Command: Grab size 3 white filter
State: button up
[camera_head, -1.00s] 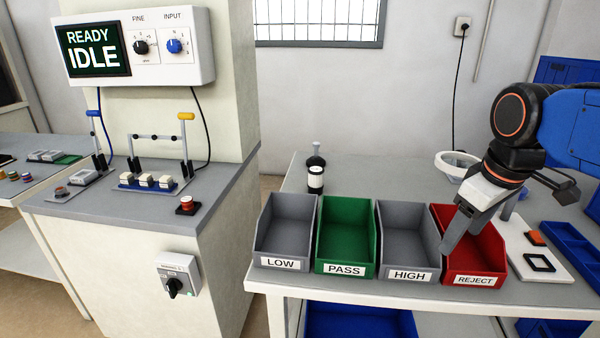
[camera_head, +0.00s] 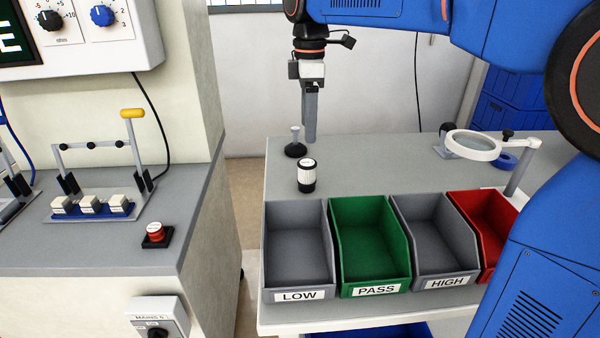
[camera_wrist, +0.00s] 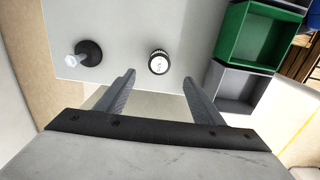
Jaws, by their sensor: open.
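A small white cylinder with a black base (camera_head: 306,175) stands upright on the grey table behind the LOW bin. The wrist view shows its round white top (camera_wrist: 158,62), with marks too small to read. I cannot tell whether it is the white filter, and I see no readable size 3 mark. My gripper (camera_head: 310,138) points down at the back of the table, above and behind the cylinder. In the wrist view my gripper (camera_wrist: 158,79) is open and empty, with the cylinder beyond the gap between its fingers.
A black-based stand with a pale stem (camera_head: 295,145) stands close to the cylinder. The LOW (camera_head: 297,245), PASS (camera_head: 370,245) and HIGH (camera_head: 435,240) bins look empty, with a red bin (camera_head: 485,230) beside them. A ring magnifier (camera_head: 473,146) stands at right. White blocks (camera_head: 90,204) sit on the left console.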

aim_at(308, 162)
notch_tip(308, 162, down, 11)
jog(key=shift+f, duration=0.15)
jog(key=shift+w+f, duration=0.1)
jog(key=shift+f, duration=2.55)
jog(key=shift+a, duration=0.1)
jog(key=c, duration=1.1)
